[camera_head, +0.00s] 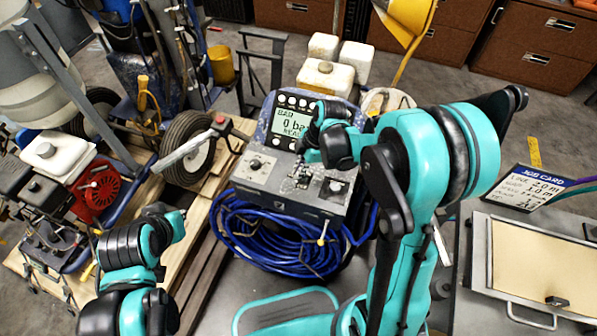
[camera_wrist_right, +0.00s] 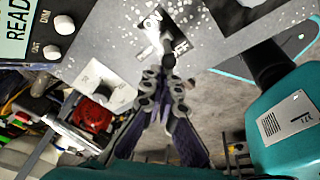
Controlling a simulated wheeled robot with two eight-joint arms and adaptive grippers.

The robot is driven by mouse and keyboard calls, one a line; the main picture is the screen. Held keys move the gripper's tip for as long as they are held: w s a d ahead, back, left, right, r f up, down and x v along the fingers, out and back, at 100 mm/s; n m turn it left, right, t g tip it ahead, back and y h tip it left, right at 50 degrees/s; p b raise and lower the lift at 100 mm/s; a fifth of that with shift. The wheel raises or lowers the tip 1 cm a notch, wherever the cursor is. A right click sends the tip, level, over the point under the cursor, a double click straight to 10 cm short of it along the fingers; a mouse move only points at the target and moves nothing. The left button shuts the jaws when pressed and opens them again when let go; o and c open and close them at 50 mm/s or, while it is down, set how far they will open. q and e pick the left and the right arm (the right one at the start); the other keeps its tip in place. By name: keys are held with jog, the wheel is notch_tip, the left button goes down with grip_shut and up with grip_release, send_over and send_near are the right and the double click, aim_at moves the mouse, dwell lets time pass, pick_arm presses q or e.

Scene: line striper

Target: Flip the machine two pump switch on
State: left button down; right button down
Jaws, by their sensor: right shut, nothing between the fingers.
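A grey machine panel (camera_head: 262,172) with a display (camera_head: 292,120) reading "0 bar READ…" stands in the middle of the head view. Its pump switch (camera_head: 303,177) is a small metal lever on a dark plate. In the head view the right gripper (camera_head: 307,153) is mostly hidden by my wrist. The lever's position is unclear.
Knobs (camera_head: 255,165) sit beside the switch. A coiled blue hose (camera_head: 265,240) hangs on the machine's front. A red engine (camera_head: 97,188) and wheels stand at left. A job card (camera_head: 530,187) and a tray (camera_head: 540,255) are at right.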

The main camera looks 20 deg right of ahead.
jog(key=shift+w+d, duration=0.65)
jog(key=shift+w, duration=0.2)
jog(key=shift+s+a, duration=0.1)
jog(key=shift+s+a+f+b, duration=0.3)
jog(key=shift+s+a, duration=0.05)
jog(key=shift+s, duration=0.15)
